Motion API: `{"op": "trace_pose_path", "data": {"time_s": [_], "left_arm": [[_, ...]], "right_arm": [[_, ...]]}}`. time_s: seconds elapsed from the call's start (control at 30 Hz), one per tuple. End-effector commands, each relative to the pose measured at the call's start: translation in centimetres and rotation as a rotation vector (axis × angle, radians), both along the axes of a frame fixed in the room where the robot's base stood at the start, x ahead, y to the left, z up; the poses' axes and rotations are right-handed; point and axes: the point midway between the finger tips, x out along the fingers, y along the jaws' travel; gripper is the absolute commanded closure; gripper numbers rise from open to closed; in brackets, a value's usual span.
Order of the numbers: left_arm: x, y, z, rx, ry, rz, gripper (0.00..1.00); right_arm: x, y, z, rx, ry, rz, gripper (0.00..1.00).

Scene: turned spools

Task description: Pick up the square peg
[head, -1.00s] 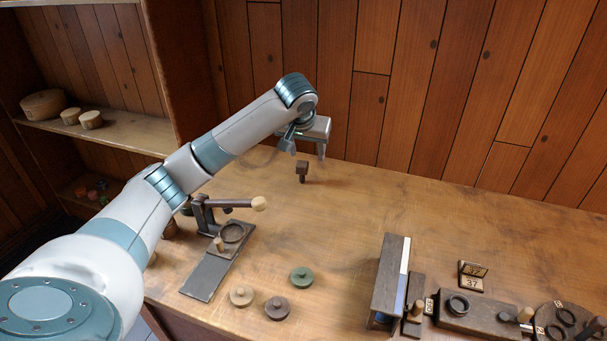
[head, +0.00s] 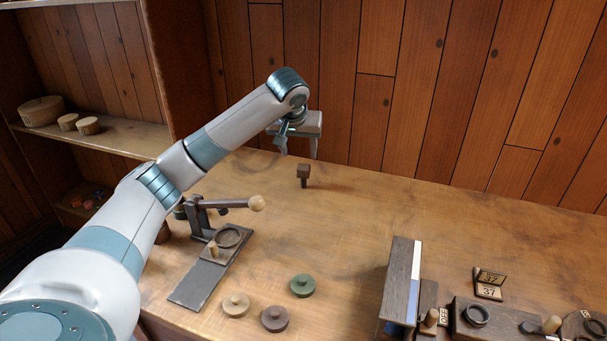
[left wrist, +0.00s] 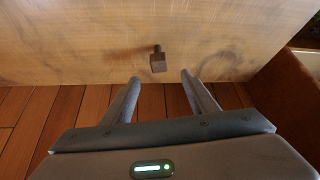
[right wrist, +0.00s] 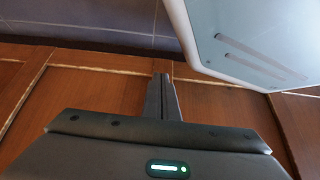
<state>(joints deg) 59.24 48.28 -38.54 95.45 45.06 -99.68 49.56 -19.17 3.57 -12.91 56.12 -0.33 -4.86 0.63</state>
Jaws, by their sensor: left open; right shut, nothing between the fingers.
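The square peg (head: 304,171) is dark brown, with a square block on top of a thinner stem. It stands upright on the wooden table near the wall. My left gripper (head: 298,152) is open and empty, above the table and behind and above the peg in the head view. In the left wrist view the peg (left wrist: 158,62) shows beyond the fingertips, about midway between the open fingers (left wrist: 160,78), and apart from them. My right gripper (right wrist: 161,78) is shut and empty in the right wrist view. It is out of the head view.
A lever press (head: 215,240) stands left on the table (head: 340,250). Green (head: 302,285), tan (head: 236,304) and brown (head: 275,318) spools lie in front. The table around the peg is clear.

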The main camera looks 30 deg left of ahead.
Motion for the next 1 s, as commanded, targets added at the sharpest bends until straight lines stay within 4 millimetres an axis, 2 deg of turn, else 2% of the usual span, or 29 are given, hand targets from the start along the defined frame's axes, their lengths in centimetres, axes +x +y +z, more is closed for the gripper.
{"op": "trace_pose_path", "data": {"time_s": [0.17, 0.37, 0.7, 0.87, 1.0], "left_arm": [[0.8, 0.4, -1.6, -0.001, 0.004, 0.002, 0.47], [2.3, 1.1, -4.5, 0.001, 0.005, 0.001, 0.47], [4.9, 2.2, -9.3, 0.000, 0.002, 0.000, 0.47], [5.4, 2.5, -10.2, 0.001, 0.001, 0.000, 0.47], [5.4, 2.5, -10.3, 0.000, 0.000, -0.001, 0.47]], "right_arm": [[-1.0, -0.5, -0.2, -0.009, 0.027, 0.000, 1.00], [-3.0, -1.3, -0.7, -0.025, 0.078, -0.001, 1.00], [-7.3, -2.8, -1.9, -0.055, 0.182, -0.003, 1.00], [-8.0, -3.2, -2.2, -0.062, 0.201, -0.003, 1.00], [-7.8, -3.3, -2.3, -0.064, 0.201, -0.004, 1.00]]}}
